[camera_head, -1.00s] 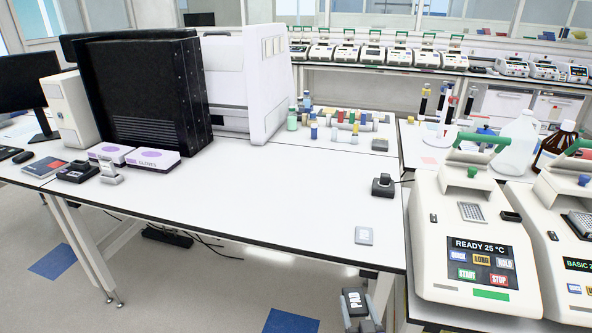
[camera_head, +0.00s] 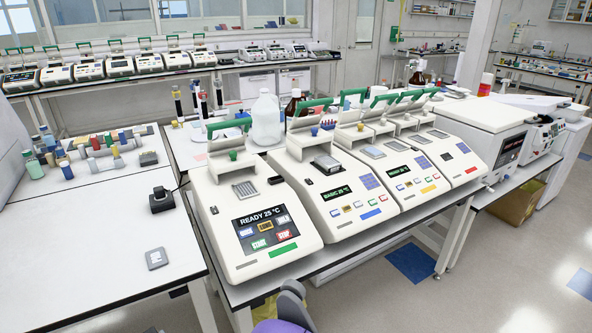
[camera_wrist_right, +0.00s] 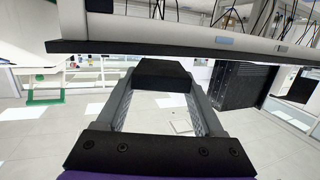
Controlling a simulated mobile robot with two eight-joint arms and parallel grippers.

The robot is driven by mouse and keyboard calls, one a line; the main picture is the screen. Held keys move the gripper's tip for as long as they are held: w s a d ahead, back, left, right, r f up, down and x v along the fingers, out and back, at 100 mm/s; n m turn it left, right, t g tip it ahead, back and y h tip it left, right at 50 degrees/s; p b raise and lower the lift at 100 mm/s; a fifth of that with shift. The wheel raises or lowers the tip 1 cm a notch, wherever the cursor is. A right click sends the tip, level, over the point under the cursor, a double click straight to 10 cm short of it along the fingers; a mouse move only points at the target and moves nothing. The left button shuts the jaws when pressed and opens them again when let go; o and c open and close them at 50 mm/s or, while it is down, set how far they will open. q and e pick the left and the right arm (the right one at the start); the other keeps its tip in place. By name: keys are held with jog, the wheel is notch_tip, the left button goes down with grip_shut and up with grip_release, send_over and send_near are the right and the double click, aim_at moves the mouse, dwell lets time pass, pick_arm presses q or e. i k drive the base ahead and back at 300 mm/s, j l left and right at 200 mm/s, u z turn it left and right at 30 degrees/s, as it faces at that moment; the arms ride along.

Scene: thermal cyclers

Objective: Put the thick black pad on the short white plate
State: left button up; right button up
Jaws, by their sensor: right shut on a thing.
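My right gripper (camera_wrist_right: 163,88) is shut on a thick black pad (camera_wrist_right: 165,71), held between its fingertips in the right wrist view. The pad is out of sight in the head view. In the head view, a low pale well plate (camera_head: 246,189) sits in the open nearest thermal cycler (camera_head: 258,218), whose screen reads READY 25 °C; it looks like the short white plate. A taller-looking plate (camera_head: 326,164) sits in the cycler (camera_head: 338,198) to its right. My left gripper is not in view.
A grey labelled flat item (camera_head: 156,259) and a black corded device (camera_head: 161,200) lie on the left white table (camera_head: 90,255). Bottles and tubes stand at its back. More cyclers (camera_head: 405,172) stand to the right. In the wrist view, a bench edge (camera_wrist_right: 180,45) runs beyond the pad.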

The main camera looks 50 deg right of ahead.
aim_at(372, 150)
jog(key=k+l+z, duration=0.3)
jog(key=l, duration=1.5)
jog(key=i+l+z, duration=0.1)
jog(key=l+z, duration=0.2)
jog(key=l, duration=1.5)
